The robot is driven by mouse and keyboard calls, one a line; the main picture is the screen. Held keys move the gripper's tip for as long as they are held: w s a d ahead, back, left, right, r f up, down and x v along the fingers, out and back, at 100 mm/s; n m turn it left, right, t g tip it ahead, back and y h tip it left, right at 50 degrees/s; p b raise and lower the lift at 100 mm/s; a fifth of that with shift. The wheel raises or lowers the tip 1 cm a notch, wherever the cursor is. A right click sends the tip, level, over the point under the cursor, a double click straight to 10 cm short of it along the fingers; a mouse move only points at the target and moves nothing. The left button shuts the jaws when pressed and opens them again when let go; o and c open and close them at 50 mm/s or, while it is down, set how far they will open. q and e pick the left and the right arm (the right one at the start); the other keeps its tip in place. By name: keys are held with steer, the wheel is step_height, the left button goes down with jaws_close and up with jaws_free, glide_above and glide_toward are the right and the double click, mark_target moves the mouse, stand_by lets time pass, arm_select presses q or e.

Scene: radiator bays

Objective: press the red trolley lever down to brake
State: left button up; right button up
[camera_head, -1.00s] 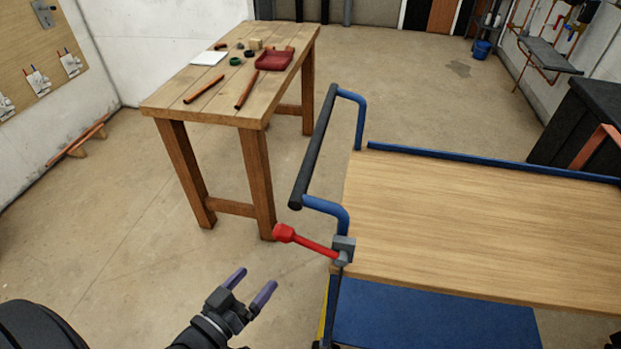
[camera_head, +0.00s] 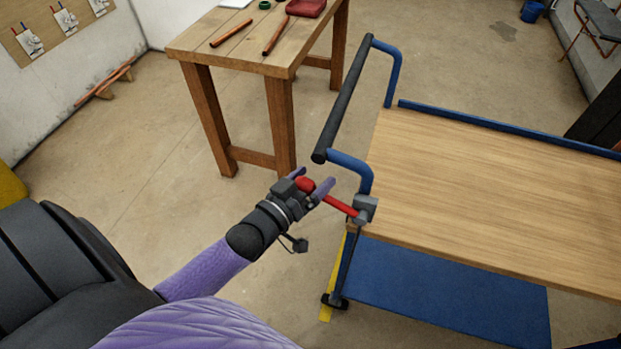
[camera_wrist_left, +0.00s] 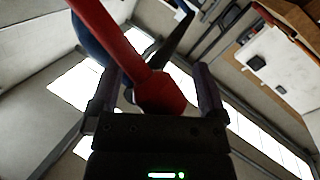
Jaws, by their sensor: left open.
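The red trolley lever (camera_head: 338,204) sticks out to the left from a grey pivot block at the near left corner of the trolley (camera_head: 480,190). It is tilted, with its red knob end the higher end in the head view. My left gripper (camera_head: 322,190) is open at the knob. In the left wrist view the lever's knob (camera_wrist_left: 160,93) lies between the two open fingers (camera_wrist_left: 155,90), close to the palm. I cannot tell whether they touch. My right gripper is not in view.
The trolley's black push handle (camera_head: 345,95) rises just beyond the lever. A wooden workbench (camera_head: 235,45) with copper pipes and a red tray stands behind to the left. The floor (camera_head: 130,190) between is clear.

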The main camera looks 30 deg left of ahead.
arm_select(q)
jaws_close()
steer(key=shift+f, duration=0.15)
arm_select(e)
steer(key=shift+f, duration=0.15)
arm_select(q)
steer(key=shift+a+f+n+b, duration=0.3)
steer(key=shift+f+n+b, duration=0.5)
steer(key=shift+b, duration=0.3)
step_height(320, 180, down, 8)
steer(key=n+t+y+b, duration=0.2)
steer(key=n+t+b, duration=0.1)
steer(key=n+b, duration=0.6)
steer(key=shift+d+f+b, duration=0.15)
steer(key=shift+d+b, duration=0.1)
steer(key=shift+b, duration=0.2)
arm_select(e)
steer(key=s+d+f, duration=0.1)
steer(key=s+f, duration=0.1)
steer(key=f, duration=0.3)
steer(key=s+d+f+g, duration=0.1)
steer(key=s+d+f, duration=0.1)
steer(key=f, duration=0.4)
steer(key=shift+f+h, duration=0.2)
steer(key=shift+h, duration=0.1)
arm_select(q)
steer(key=shift+n, duration=0.3)
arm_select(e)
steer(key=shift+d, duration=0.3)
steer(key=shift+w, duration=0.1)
